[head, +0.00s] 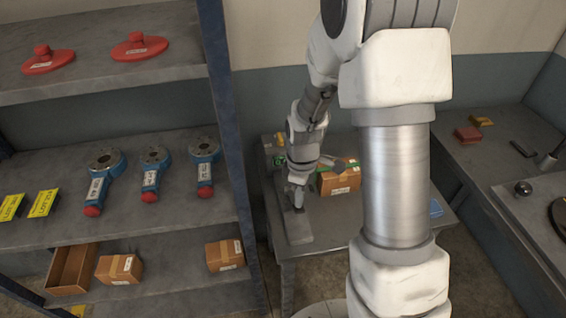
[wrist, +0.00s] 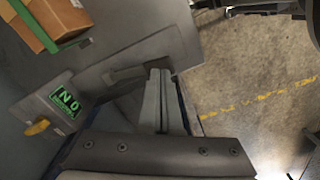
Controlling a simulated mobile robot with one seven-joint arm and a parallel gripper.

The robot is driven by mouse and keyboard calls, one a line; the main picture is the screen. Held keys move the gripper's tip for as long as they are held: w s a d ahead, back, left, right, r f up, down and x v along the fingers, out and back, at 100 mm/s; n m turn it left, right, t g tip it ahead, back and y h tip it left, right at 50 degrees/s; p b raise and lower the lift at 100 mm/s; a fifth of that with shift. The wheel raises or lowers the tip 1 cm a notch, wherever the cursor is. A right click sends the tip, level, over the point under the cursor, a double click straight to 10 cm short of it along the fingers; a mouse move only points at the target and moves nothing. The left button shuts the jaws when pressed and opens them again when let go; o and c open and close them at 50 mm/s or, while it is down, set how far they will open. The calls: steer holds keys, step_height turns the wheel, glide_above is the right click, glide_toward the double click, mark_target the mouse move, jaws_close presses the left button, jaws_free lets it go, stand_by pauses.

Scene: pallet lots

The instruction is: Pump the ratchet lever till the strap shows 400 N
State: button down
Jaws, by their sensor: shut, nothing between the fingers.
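A cardboard box (head: 340,180) with a green strap (head: 352,164) stands on the grey table; box (wrist: 50,14) and strap (wrist: 70,42) also show in the wrist view. A grey unit with a green display (wrist: 66,107) and a yellow knob (wrist: 38,127) is beside it. The display is upside down and seems to read 0 N; its small text is unreadable. My gripper (head: 298,207) is shut and empty, pointing down over a long grey base plate (head: 297,232). In the wrist view my gripper (wrist: 160,73) is near a dark grey bar (wrist: 125,73), possibly the lever; contact is unclear.
A shelf rack (head: 225,120) stands close on the left, with blue-and-red tools, red discs and small boxes. A side counter (head: 480,160) is farther right.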

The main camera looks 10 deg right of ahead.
steer(key=shift+f, duration=0.1)
stand_by(0.4)
steer(key=b, duration=0.6)
glide_above(298, 226)
steer(key=shift+f, duration=3.55)
steer(key=r+p, duration=0.3)
steer(key=r, duration=0.1)
steer(key=r+p, duration=0.3)
steer(key=r, duration=0.1)
steer(key=r+p, duration=0.3)
steer(key=r, duration=0.1)
steer(key=shift+w+r, duration=0.1)
steer(key=shift+w, duration=0.3)
step_height(298, 226, up, 2)
steer(key=p, duration=0.8)
steer(key=shift+s, duration=0.1)
steer(key=shift+p, duration=0.55)
steer(key=shift+p, duration=0.3)
